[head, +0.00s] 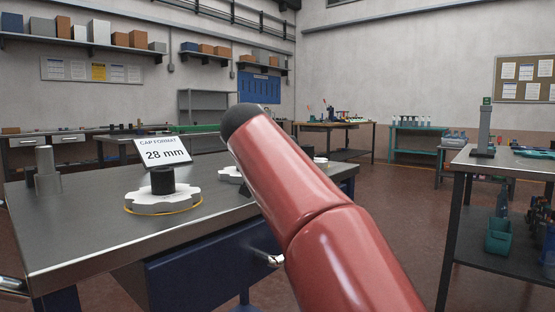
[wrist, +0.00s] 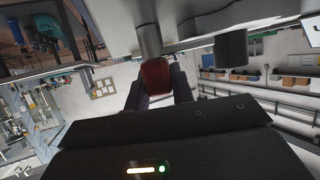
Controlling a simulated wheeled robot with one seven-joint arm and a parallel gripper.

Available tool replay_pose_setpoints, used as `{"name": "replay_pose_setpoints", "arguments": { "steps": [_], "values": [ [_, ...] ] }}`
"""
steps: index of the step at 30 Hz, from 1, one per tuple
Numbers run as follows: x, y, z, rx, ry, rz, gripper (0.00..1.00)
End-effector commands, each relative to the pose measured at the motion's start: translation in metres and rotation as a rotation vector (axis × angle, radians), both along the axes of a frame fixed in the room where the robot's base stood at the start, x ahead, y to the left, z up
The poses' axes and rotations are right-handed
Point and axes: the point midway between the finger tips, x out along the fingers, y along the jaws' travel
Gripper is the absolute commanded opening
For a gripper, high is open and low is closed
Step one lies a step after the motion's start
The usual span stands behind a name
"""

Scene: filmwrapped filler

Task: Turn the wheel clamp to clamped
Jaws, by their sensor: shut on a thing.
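My gripper (wrist: 156,88) shows in the wrist view, its two dark fingers closed on either side of a red-brown handle piece (wrist: 156,74). This piece joins a grey metal shaft (wrist: 149,40) that runs to a pale grey surface at the top of the picture. I cannot tell whether this is the wheel clamp's handle, and no clamp marking is readable. In the head view my gripper is hidden, and my red arm covers the middle of the bench.
A blue drawer front (head: 205,268) is below. Another bench (head: 520,165) stands right, with open floor between.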

Motion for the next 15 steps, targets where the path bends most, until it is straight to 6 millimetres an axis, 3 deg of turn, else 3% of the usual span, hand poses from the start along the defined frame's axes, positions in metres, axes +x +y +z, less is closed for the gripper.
{"name": "replay_pose_setpoints", "arguments": {
  "steps": [15],
  "values": [
    [0.0004,0.0017,0.0006,0.0,0.006,-0.372,0.01]
  ]
}}
